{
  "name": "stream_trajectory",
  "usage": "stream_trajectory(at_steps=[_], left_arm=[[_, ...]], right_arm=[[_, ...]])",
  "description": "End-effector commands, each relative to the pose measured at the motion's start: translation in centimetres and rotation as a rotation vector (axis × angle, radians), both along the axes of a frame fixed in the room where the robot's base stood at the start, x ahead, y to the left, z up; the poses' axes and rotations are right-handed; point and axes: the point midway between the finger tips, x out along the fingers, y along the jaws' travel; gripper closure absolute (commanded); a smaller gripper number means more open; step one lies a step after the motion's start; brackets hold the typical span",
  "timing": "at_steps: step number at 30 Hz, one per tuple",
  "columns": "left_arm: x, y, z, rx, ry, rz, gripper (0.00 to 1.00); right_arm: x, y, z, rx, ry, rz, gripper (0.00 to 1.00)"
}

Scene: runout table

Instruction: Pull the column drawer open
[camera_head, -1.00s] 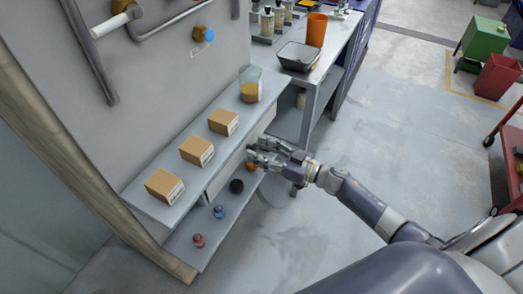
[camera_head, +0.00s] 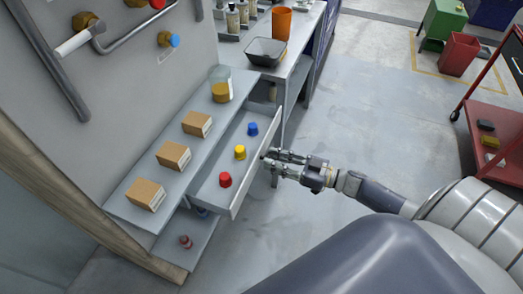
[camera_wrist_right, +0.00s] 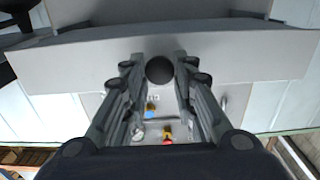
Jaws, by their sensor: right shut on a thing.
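The drawer (camera_head: 207,191) under the grey shelf is pulled well out and its inside shows. In it stand a red cap (camera_head: 225,180), a yellow cap (camera_head: 240,152) and a blue cap (camera_head: 253,129). My right gripper (camera_head: 266,158) is at the outer face of the drawer front. In the right wrist view its fingers (camera_wrist_right: 160,75) are on both sides of a round dark knob (camera_wrist_right: 160,69) on the pale drawer front (camera_wrist_right: 240,62). It is shut on that knob. In the head view the fingers hide most of the knob. My left gripper is not in view.
Several cardboard boxes (camera_head: 173,155) and a beaker of amber liquid (camera_head: 220,85) stand on the shelf (camera_head: 125,212) above. A side table with a black tray (camera_head: 265,52) and orange cup (camera_head: 281,23) is behind.

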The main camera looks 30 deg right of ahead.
Motion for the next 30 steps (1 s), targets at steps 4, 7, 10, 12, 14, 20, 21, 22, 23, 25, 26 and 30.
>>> stream_trajectory(at_steps=[4, 7, 10, 12, 14, 20, 21, 22, 23, 25, 26, 30], left_arm=[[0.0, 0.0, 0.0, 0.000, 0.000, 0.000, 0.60], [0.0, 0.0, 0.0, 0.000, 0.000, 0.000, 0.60], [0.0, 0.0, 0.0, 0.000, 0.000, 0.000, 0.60], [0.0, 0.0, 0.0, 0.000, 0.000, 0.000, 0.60], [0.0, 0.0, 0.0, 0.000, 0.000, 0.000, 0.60], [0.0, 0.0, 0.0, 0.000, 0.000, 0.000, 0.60], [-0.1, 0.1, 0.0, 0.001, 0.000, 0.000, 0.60], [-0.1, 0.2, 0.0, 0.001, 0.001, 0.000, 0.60], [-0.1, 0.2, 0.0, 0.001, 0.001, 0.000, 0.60], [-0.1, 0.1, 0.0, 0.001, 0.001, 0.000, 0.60], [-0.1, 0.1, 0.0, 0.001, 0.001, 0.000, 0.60], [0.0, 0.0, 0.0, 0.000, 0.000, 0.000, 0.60]], right_arm=[[-0.1, -0.1, 0.0, -0.002, -0.001, -0.001, 1.00], [-0.1, -0.1, 0.0, -0.002, -0.001, -0.001, 1.00], [0.0, -0.1, 0.0, -0.002, -0.002, -0.001, 0.66], [0.0, -0.1, 0.0, -0.002, -0.001, -0.001, 0.55], [0.0, -0.1, 0.0, -0.002, -0.001, 0.000, 0.55], [0.0, -0.1, 0.0, -0.001, -0.001, 0.000, 0.55], [-0.1, -0.1, 0.0, -0.001, -0.001, 0.000, 0.55], [-0.2, -0.2, 0.0, -0.001, -0.001, 0.000, 0.55], [-0.3, -0.3, 0.0, -0.001, 0.000, 0.000, 0.55], [-0.8, -0.6, -0.1, -0.002, 0.002, 0.000, 0.55], [-1.2, -0.9, -0.1, -0.002, 0.002, 0.001, 0.55], [-3.3, -2.5, -0.2, -0.004, 0.005, 0.001, 0.55]])
